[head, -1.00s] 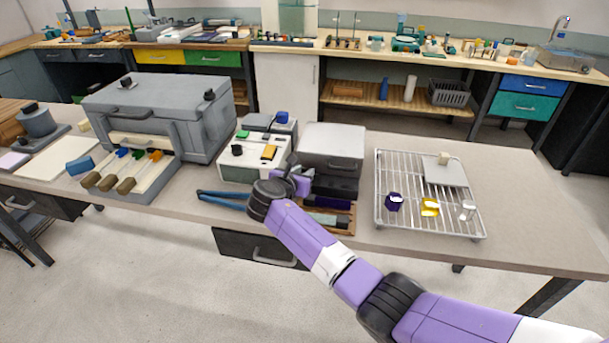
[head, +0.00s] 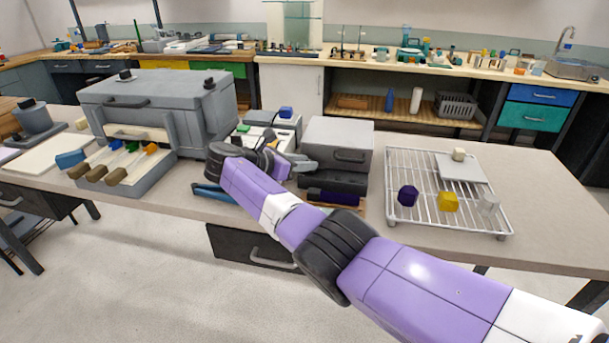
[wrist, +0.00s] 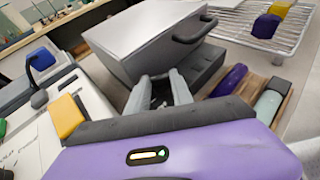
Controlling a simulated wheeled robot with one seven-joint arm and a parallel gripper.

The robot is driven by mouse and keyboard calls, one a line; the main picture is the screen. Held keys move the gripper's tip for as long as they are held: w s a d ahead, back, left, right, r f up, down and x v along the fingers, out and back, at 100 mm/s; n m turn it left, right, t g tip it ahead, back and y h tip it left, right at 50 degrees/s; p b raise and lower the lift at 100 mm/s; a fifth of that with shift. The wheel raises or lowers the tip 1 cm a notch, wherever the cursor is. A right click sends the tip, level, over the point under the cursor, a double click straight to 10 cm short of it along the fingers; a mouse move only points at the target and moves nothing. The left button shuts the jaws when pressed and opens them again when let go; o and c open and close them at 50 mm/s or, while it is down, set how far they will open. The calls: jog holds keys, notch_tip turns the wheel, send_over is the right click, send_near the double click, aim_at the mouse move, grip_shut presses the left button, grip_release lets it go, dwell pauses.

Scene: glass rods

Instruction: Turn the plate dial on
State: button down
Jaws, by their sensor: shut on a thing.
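A grey box with a dark handle (head: 338,145) stands on a dark base at the middle of the bench, and it fills the upper middle of the wrist view (wrist: 150,38). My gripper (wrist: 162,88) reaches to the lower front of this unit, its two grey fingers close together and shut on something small. The plate dial itself cannot be made out; the fingers cover the spot where they grip. In the head view my gripper (head: 298,163) sits just left of the dark base, with my purple wrist hiding part of the view.
A white device with a yellow block (wrist: 66,116) and a blue-topped unit (head: 286,112) stand left of the grey box. A tray with a purple piece (wrist: 229,79) lies in front. A wire rack (head: 398,215) with coloured pieces is right; a large grey chest (head: 150,100) left.

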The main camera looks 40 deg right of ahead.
jog(key=shift+w+f+m+g+b, duration=0.1)
jog(key=shift+m+g+b, duration=0.7)
jog(key=shift+b, duration=1.85)
jog(key=c, duration=1.2)
grip_release()
jog(key=shift+o, duration=0.4)
jog(key=r+p, duration=0.1)
jog(key=p, duration=0.2)
jog(key=shift+n+t, duration=0.3)
jog(key=shift+n, duration=0.1)
jog(key=n+t+p, duration=0.1)
jog(key=p, duration=0.6)
jog(key=shift+t, duration=0.4)
jog(key=shift+s+n+p, duration=0.2)
jog(key=shift+n+p, duration=0.2)
jog(key=shift+p, duration=0.05)
